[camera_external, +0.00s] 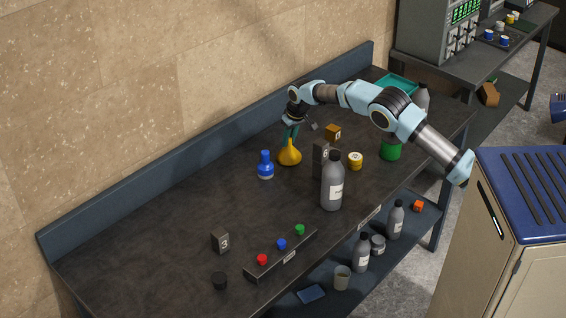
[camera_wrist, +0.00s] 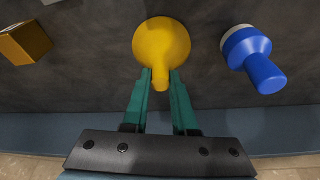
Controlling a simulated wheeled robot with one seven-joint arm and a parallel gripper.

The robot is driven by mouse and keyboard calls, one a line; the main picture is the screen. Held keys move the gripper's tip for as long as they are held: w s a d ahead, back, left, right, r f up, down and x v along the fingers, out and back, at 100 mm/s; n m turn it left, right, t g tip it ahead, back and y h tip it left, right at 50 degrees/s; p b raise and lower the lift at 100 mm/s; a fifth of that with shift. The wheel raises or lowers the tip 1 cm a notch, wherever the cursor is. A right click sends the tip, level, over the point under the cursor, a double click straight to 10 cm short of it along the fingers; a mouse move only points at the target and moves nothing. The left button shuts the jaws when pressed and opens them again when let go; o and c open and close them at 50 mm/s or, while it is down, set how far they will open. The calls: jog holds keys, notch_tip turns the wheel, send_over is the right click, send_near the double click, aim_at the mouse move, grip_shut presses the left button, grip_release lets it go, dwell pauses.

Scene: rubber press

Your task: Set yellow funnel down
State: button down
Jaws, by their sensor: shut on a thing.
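The yellow funnel (camera_external: 290,153) is at the back middle of the dark workbench, its wide end down and narrow spout up. My gripper (camera_external: 291,137) is above it, with teal fingers shut on the spout. In the wrist view the funnel (camera_wrist: 161,44) sits between the fingertips of my gripper (camera_wrist: 160,78). Its wide end is at or just above the bench top; I cannot tell if it touches.
A dark numbered block (camera_external: 320,158), a grey bottle (camera_external: 332,183), a yellow can (camera_external: 355,160) and an orange-brown block (camera_external: 333,132) are to the right. The bench's left middle is clear; a raised back edge (camera_external: 200,153) runs behind.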

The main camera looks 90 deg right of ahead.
aim_at(295, 157)
jog(key=shift+f, duration=0.15)
jog(key=c, duration=0.7)
grip_release()
jog(key=b+v, duration=0.3)
jog(key=v, duration=0.9)
jog(key=s+a+f+n+y, duration=0.2)
jog(key=a+n, duration=0.2)
jog(key=a, duration=2.3)
jog(key=s+a+f+n, duration=0.3)
jog(key=s+a, duration=0.7)
jog(key=a, duration=0.1)
jog(key=s+a+f+n, duration=0.2)
jog(key=s+a+f, duration=0.1)
jog(key=s+a, duration=0.7)
jog(key=shift+a+f+n, duration=0.15)
jog(key=shift+a+n, duration=0.25)
jog(key=shift+a, duration=0.4)
